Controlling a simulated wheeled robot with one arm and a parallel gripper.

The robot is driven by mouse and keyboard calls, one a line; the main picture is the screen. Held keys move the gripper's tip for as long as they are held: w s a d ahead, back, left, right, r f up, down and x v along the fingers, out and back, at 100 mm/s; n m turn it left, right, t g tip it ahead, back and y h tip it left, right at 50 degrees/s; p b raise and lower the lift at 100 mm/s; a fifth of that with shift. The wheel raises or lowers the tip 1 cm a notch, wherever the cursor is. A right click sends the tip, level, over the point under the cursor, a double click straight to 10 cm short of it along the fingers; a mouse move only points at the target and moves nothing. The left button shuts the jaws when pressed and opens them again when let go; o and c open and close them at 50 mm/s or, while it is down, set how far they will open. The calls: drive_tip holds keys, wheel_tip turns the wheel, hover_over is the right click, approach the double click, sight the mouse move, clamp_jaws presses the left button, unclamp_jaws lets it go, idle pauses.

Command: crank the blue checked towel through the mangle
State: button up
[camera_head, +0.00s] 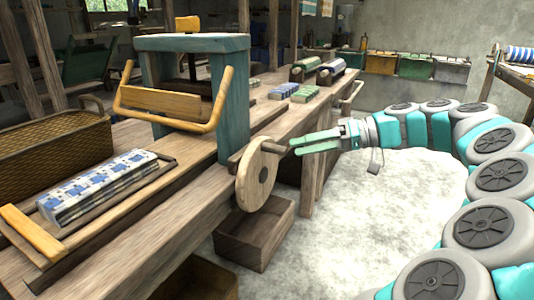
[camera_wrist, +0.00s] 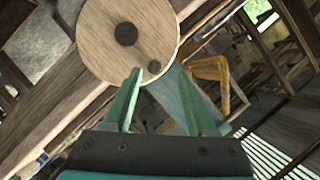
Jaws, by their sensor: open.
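The blue and white checked towel (camera_head: 98,186) lies folded on a board with a yellow end bar, to the left of the mangle. The mangle (camera_head: 228,105) is a teal frame with a wooden bar across its front. Its round wooden crank wheel (camera_head: 256,182) hangs at the bench edge, with a short dark peg (camera_head: 274,147) near its rim. My gripper (camera_head: 292,146) is open beside the peg, pointing at it from the right. In the wrist view the wheel (camera_wrist: 110,55) is close ahead and the peg (camera_wrist: 154,67) shows between the fingertips. I cannot tell if they touch it.
A wicker basket (camera_head: 50,145) stands on the bench at left. Rolled cloths (camera_head: 304,67) and small folded bundles lie farther back on the bench. A wooden crate (camera_head: 255,232) is under the wheel. The pale floor (camera_head: 370,220) at right is clear beside my arm.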

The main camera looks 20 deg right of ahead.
sight(287, 148)
drive_tip(key=shift+w+d, duration=0.15)
drive_tip(key=shift+d, duration=0.4)
drive_tip(key=x, duration=0.7)
drive_tip(key=shift+w+a+p, duration=0.2)
drive_tip(key=shift+w+p, duration=0.05)
drive_tip(key=shift+p, duration=0.15)
clamp_jaws()
idle(0.7)
